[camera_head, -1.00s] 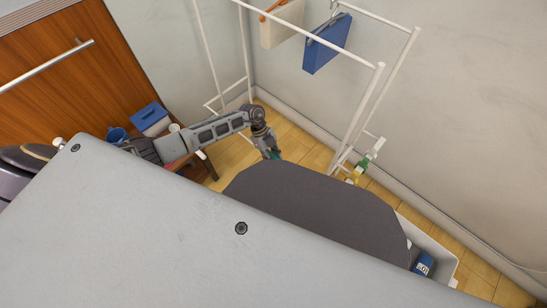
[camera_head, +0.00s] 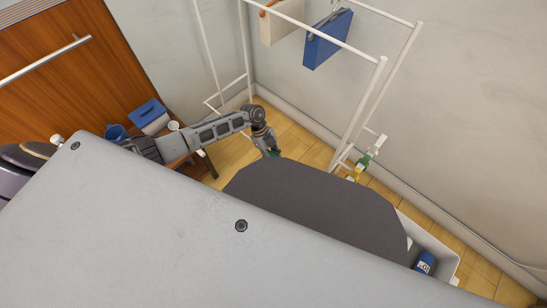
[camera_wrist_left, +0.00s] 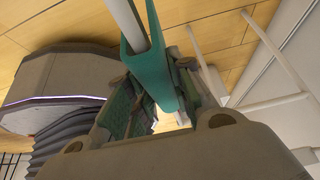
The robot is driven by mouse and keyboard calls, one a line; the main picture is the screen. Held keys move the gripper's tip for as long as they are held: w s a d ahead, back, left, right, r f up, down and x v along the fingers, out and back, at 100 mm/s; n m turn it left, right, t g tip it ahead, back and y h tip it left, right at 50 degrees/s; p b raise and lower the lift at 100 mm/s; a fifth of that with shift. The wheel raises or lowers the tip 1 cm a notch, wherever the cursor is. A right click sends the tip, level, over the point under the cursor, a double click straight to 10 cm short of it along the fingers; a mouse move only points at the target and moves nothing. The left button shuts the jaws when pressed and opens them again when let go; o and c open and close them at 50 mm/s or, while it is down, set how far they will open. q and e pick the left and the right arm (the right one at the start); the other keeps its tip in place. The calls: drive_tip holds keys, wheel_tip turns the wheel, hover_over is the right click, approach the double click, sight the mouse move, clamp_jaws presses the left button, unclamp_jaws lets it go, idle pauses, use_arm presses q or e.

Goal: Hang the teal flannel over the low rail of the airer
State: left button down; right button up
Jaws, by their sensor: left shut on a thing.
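The teal flannel (camera_wrist_left: 152,62) is folded about a white rail (camera_wrist_left: 126,22) of the airer in the left wrist view, with teal cloth on both sides of the rail. My left gripper (camera_wrist_left: 168,100) is shut on the flannel's lower part, close under the rail. In the head view my left gripper (camera_head: 271,152) points down beside the airer (camera_head: 365,105), and only a sliver of teal shows at its fingertips. The rail at the gripper is hidden there by my own body. My right gripper is not in view.
A cream cloth (camera_head: 283,24) and a blue cloth (camera_head: 328,40) hang higher on the airer. Bottles (camera_head: 358,172) stand by its right leg. A white bin (camera_head: 443,266) holds a blue container (camera_head: 423,264). A blue-lidded box (camera_head: 149,116) and blue mug (camera_head: 116,134) stand at left.

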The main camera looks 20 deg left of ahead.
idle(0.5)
use_arm(q)
drive_tip(key=shift+f, duration=0.15)
drive_tip(key=c, duration=1.2)
unclamp_jaws()
drive_tip(key=shift+v, duration=6)
